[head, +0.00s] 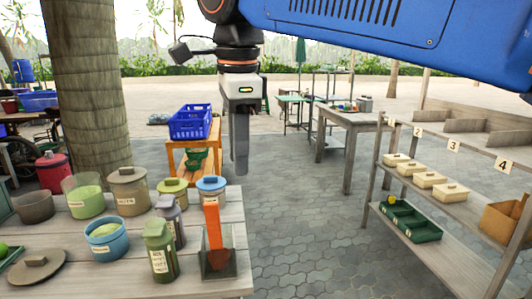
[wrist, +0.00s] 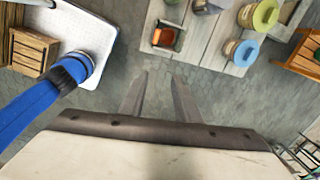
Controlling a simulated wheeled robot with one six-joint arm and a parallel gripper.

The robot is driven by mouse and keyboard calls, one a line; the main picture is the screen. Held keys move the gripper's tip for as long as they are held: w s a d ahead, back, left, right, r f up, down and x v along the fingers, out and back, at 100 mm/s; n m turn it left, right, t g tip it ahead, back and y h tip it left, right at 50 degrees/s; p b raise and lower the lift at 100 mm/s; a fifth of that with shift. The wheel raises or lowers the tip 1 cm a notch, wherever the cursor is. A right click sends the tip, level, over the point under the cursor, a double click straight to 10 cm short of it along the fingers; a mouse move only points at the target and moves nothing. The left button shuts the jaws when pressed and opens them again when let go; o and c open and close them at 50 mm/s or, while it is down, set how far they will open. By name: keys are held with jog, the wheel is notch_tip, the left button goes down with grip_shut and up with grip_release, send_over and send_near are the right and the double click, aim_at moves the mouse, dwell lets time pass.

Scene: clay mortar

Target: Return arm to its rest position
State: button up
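My gripper (head: 240,168) hangs pointing down in the middle of the head view, above the paved floor and just beyond the right end of the wooden table (head: 215,290). In the wrist view my gripper (wrist: 160,76) shows two fingers apart with bare paving between them. It is open and holds nothing. It touches nothing that I can see. My blue arm reaches in from the upper right of the head view.
A numbered shelf (head: 450,265) with a green tray (head: 410,222) stands right. A blue crate (head: 190,122) is behind. The paving between is clear.

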jog(key=d+f+n, duration=0.2)
jog(key=d+f, duration=0.2)
jog(key=d, duration=0.3)
jog(key=w+d+f+n+t, duration=0.15)
jog(key=d+f, duration=0.25)
jog(key=d, duration=0.4)
jog(key=d+f+n+g, duration=0.1)
jog(key=d+f+n, duration=0.25)
jog(key=d, duration=0.35)
jog(key=s+d+f+n+t, duration=0.1)
jog(key=s+d+f+n, duration=0.2)
jog(key=s+d+f, duration=0.2)
jog(key=s+d+f+n+t, duration=0.1)
jog(key=s+d+f+n, duration=0.2)
jog(key=d+f, duration=0.8)
notch_tip(320, 180, down, 4)
jog(key=s, duration=0.2)
jog(key=shift+s+n+h, duration=0.3)
jog(key=shift+n, duration=0.1)
jog(key=shift+d+r+t, duration=0.1)
jog(key=shift+t, duration=0.15)
